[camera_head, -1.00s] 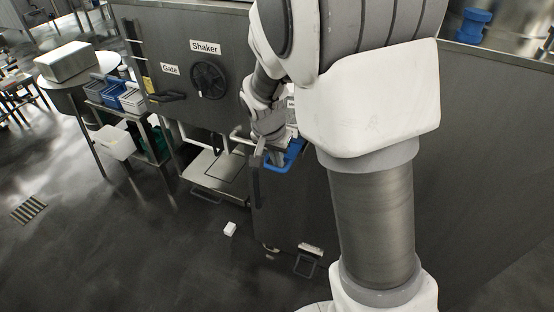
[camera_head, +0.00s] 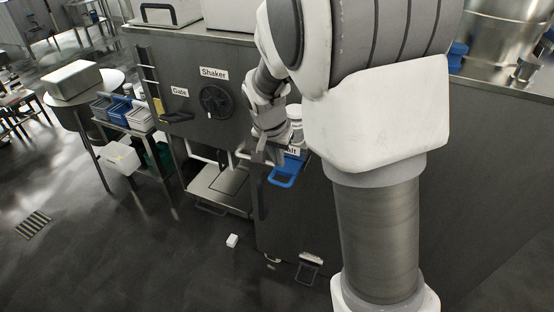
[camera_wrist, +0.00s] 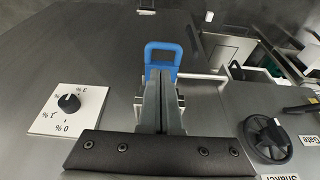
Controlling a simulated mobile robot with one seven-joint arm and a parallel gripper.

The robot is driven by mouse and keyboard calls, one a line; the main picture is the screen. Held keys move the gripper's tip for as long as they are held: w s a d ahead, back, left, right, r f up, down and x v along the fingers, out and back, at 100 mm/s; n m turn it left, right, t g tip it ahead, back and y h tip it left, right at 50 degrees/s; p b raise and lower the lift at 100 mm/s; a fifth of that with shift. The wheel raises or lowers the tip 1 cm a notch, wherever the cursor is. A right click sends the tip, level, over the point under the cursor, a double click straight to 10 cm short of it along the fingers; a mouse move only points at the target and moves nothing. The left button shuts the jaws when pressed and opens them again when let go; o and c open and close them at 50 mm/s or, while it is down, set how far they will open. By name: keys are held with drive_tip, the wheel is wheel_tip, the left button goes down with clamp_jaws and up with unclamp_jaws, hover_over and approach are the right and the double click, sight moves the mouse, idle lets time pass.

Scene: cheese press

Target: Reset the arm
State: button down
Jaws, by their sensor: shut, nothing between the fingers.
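My gripper (camera_wrist: 160,103) is shut and empty in the wrist view, its two fingers pressed together. In the head view my gripper (camera_head: 262,155) hangs in front of the grey machine panel, just left of a blue handle (camera_head: 287,170). In the wrist view the blue handle (camera_wrist: 163,50) lies beyond the fingertips and looks apart from them, though the exact gap is hard to tell. My arm crosses the right half of the head view and hides part of the machine.
The machine (camera_head: 190,95) carries a round Shaker knob (camera_head: 215,101) and a Gate lever (camera_head: 176,116). A dial plate (camera_wrist: 68,109) shows in the wrist view. A small white block (camera_head: 232,240) lies on the floor. Bins (camera_head: 122,112) stand on a rack at left. The left floor is mostly open.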

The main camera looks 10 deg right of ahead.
idle(0.3)
drive_tip(key=s+r+n+t, duration=0.1)
drive_tip(key=s+r, duration=0.3)
drive_tip(key=s, duration=0.4)
drive_tip(key=s+r+n+y, duration=0.1)
drive_tip(key=s+r+n, duration=0.2)
drive_tip(key=s+r, duration=0.2)
drive_tip(key=s+r+n+t+y, duration=0.1)
drive_tip(key=s+r+n, duration=0.2)
drive_tip(key=s, duration=0.7)
wheel_tip(320, 180, up, 2)
drive_tip(key=shift+s+d+r+t, duration=0.1)
drive_tip(key=shift+s+d+t, duration=0.2)
drive_tip(key=shift+s, duration=0.1)
